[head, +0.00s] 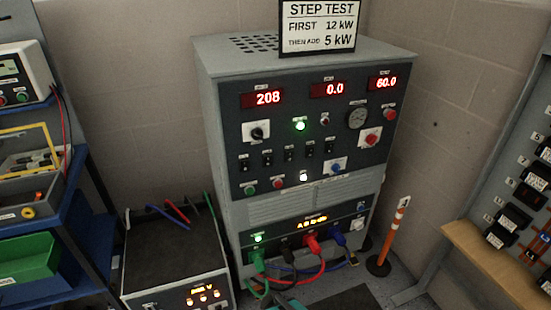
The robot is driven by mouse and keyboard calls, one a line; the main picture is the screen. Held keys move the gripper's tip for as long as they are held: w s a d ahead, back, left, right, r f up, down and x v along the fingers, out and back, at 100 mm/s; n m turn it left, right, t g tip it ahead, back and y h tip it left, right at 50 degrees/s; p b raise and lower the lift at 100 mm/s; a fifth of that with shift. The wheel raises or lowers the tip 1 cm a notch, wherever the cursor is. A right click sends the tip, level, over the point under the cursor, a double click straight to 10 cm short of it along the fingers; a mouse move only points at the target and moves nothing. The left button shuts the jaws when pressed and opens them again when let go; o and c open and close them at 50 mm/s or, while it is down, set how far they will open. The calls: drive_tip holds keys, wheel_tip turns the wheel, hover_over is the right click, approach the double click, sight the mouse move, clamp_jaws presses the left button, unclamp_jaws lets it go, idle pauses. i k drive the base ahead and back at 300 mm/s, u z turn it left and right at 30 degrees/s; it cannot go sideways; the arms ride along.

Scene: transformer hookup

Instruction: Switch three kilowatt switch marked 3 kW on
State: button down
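The grey load cabinet (209,110) stands in the middle of the head view. A row of several small black switches (289,153) runs across its dark front panel. Their labels are too small to read, so I cannot tell which one is marked 3 kW or which way each lever points. Red displays above read 208 (268,98), 0.0 (334,89) and 60.0 (384,82). A green lamp (300,126) is lit on the panel.
A sign (318,27) on top reads "STEP TEST, first 12 kW, then add 5 kW". Coloured cables (312,243) plug in low on the cabinet. An orange-white post (390,240) stands right, a lower unit (170,255) left, a blue shelf (75,235) far left, a wooden ledge (490,265) right.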

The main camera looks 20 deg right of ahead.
sight(267, 161)
drive_tip(key=z, duration=0.05)
drive_tip(key=k, duration=1.2)
drive_tip(key=u, duration=1.3)
drive_tip(key=i, duration=1)
drive_tip(key=z, duration=0.1)
